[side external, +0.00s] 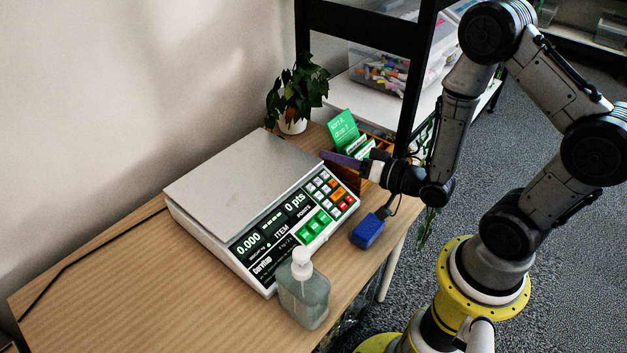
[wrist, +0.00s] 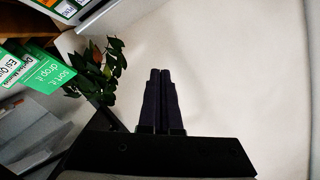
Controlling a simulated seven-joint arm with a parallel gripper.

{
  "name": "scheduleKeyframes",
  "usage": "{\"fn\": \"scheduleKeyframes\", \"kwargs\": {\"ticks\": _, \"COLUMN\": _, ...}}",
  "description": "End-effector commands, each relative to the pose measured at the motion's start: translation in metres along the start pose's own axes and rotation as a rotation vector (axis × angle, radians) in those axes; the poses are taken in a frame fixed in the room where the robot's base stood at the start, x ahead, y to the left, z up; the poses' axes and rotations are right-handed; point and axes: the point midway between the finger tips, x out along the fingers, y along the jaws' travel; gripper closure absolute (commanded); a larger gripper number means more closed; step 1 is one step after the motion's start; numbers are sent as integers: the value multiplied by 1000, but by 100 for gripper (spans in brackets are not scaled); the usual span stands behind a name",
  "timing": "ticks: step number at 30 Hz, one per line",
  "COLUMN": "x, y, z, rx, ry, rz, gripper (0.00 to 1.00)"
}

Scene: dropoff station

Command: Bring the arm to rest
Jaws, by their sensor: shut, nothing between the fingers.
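My gripper (side external: 325,156) is shut and empty, held level above the right rear part of the table, near the scale's back right corner. In the wrist view its two dark fingers (wrist: 160,72) lie side by side, with a pale wall behind them. The grey and white scale (side external: 240,175) stands on the wooden table, its plate bare and its display reading 0.000 and 0 pts.
A potted plant (side external: 297,92) and a green sign (side external: 342,127) in a wooden holder stand behind my gripper. A blue block-shaped device (side external: 367,231) and a pump bottle (side external: 304,292) are near the table's right edge. A black shelf post (side external: 416,80) rises close behind.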

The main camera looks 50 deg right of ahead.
Motion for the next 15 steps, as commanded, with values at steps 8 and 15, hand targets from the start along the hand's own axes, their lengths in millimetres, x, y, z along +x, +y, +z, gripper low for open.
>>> {"fn": "scheduleKeyframes", "kwargs": {"ticks": 8, "x": 21, "y": -81, "z": -109, "rx": -228, "ry": 51, "rz": -4, "gripper": 100}}
{"fn": "scheduleKeyframes", "kwargs": {"ticks": 15, "x": -12, "y": -116, "z": -156, "rx": -352, "ry": -27, "rz": 108, "gripper": 100}}
